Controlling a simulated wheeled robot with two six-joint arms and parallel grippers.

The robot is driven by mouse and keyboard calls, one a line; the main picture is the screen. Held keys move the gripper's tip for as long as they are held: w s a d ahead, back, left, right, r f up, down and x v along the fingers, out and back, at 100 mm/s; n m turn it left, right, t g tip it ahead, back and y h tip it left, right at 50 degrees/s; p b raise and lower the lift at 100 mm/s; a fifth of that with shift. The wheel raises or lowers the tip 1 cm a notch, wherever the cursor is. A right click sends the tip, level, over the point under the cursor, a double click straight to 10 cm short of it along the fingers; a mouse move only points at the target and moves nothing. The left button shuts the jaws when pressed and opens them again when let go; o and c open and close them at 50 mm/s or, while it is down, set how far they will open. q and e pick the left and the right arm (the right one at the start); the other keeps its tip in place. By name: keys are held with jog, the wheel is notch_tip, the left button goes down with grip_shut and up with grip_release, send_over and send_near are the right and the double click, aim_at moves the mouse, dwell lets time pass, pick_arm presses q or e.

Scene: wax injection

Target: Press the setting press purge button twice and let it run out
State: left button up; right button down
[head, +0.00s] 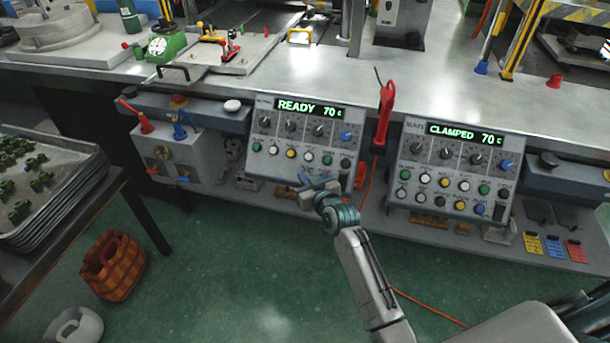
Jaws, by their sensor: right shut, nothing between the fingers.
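The left control panel (300,135) has a green display (310,108) reading "READY 70 c". It carries a row of knobs and a row of coloured buttons, with a yellow one (290,152) in the middle. The button labels are too small to read, so I cannot tell which is purge. My right gripper (306,182) is shut and empty, in front of the panel's lower edge and below the button row. I cannot tell whether it touches the panel. My left gripper is not in view.
The main panel (452,165) at right reads "CLAMPED 70 c". A red-handled tool (384,110) hangs between the panels. A valve box (170,158) is at left. A tray of green parts (62,190) and a basket (110,263) stand at lower left. The green floor in front is mostly clear.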

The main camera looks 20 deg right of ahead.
dwell(0.6)
jog(key=shift+w+d+f, duration=0.2)
jog(key=shift+w+f, duration=0.05)
jog(key=shift+w, duration=0.05)
jog(key=shift+w+d+f+b, duration=0.2)
jog(key=shift+w+f+b, duration=0.1)
jog(key=shift+b, duration=0.2)
dwell(0.5)
jog(key=shift+s+r, duration=0.1)
jog(key=shift+s+a+r+p, duration=0.4)
jog(key=shift+s+r+p, duration=0.1)
jog(key=shift+p, duration=0.3)
